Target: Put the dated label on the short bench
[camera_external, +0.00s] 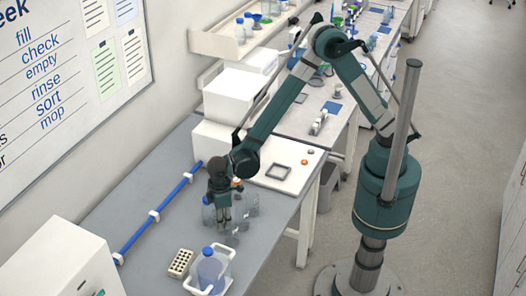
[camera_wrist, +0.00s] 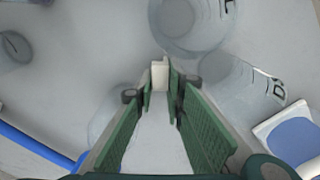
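My gripper (camera_external: 222,222) points down low over the near grey bench (camera_external: 150,255), among clear glassware. In the wrist view its green fingers (camera_wrist: 161,88) stand on either side of a small pale upright piece (camera_wrist: 160,74) at the tips. No date can be read on this piece, and I cannot tell whether the fingers press on it. It is hidden in the external view. A second bench (camera_external: 290,122) stands beyond the near one; neither is marked as the short bench.
Clear beakers (camera_wrist: 185,25) crowd close to the fingers, with another (camera_wrist: 240,90) at the right. A tube rack (camera_external: 180,263) and a white carrier (camera_external: 222,284) with a blue-capped bottle (camera_external: 209,268) stand at the front. A blue rail (camera_external: 160,212) runs along the back.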

